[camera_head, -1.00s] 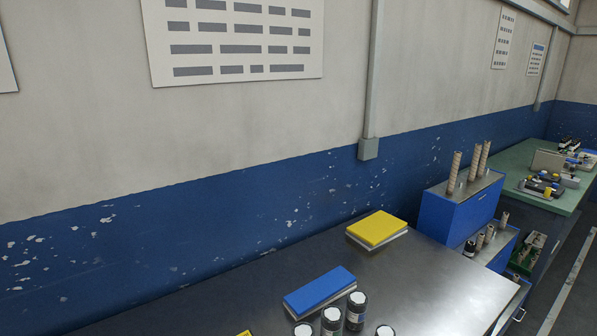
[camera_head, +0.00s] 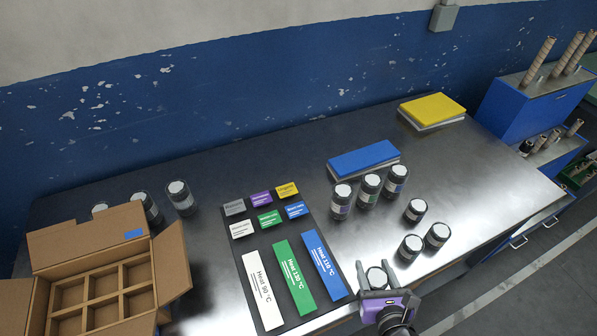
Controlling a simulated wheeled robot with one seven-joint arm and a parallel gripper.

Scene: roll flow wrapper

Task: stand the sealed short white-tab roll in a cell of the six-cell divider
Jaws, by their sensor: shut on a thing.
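The six-cell divider (camera_head: 104,283) sits inside an open cardboard box (camera_head: 88,240) at the lower left; the cells I can see look empty. My gripper (camera_head: 377,286) is at the bottom, right of centre, far to the right of the box. It is shut on a dark roll (camera_head: 376,275) with a pale top, which looks upright. A white tab on this roll cannot be made out. The gripper hides the roll's lower part, so I cannot tell if it touches the table.
A dark board with coloured cards (camera_head: 281,246) lies between box and gripper. Short rolls (camera_head: 410,248) stand right, taller rolls (camera_head: 368,189) by a blue pad (camera_head: 362,159), and more rolls (camera_head: 180,197) behind the box. A yellow pad (camera_head: 432,108) lies at the back.

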